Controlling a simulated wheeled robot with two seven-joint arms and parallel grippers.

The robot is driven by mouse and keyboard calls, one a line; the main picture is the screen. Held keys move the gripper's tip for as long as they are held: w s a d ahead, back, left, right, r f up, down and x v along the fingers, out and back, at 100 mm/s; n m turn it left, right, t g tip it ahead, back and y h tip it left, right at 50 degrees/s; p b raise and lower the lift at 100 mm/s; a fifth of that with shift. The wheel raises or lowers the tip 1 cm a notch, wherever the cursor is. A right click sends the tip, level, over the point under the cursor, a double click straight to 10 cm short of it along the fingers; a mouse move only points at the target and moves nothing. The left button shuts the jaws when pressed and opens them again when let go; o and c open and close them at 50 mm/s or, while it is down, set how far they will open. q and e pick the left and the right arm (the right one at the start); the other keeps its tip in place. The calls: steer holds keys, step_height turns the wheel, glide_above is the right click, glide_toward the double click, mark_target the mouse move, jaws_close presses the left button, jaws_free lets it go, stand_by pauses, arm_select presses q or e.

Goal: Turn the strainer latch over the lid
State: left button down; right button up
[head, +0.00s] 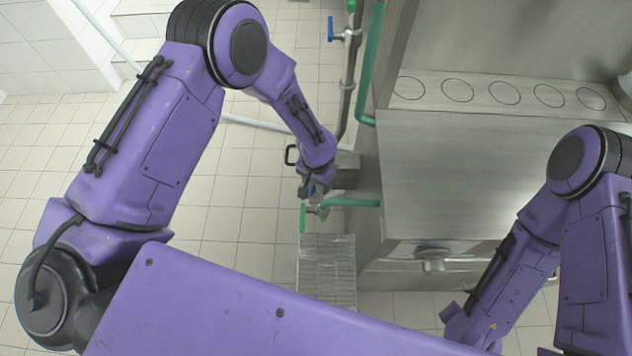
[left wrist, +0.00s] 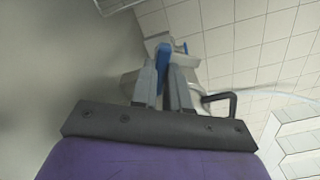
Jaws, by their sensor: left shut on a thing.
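My left gripper (head: 314,192) is beside the small grey strainer box (head: 346,170) on the pipework left of the steel machine. In the left wrist view its two fingers (left wrist: 166,84) are closed on a blue latch lever (left wrist: 163,60), which stands up between them. A grey body, seemingly the strainer, shows behind the fingers, mostly hidden by them. A black loop handle (head: 290,155) sticks out left of the gripper; it also shows right of the fingers in the left wrist view (left wrist: 222,103). The lid is hard to make out. My right gripper is out of view.
A green valve lever (head: 303,218) and green pipe (head: 350,203) lie just below the gripper. A blue valve lever (head: 330,28) is higher up the pipe. The steel machine (head: 440,165) blocks the right. A floor grate (head: 327,270) lies below; the tiled floor left is open.

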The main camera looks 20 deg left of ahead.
arm_select(q)
steer(key=m, duration=0.6)
steer(key=shift+m, duration=0.3)
steer(key=m, duration=0.5)
steer(key=shift+w+r+m, duration=0.1)
steer(key=shift+m, duration=0.3)
steer(key=c, duration=1.1)
jaws_free()
step_height(320, 180, up, 10)
steer(key=shift+r+b, duration=0.25)
steer(key=shift+b, duration=0.45)
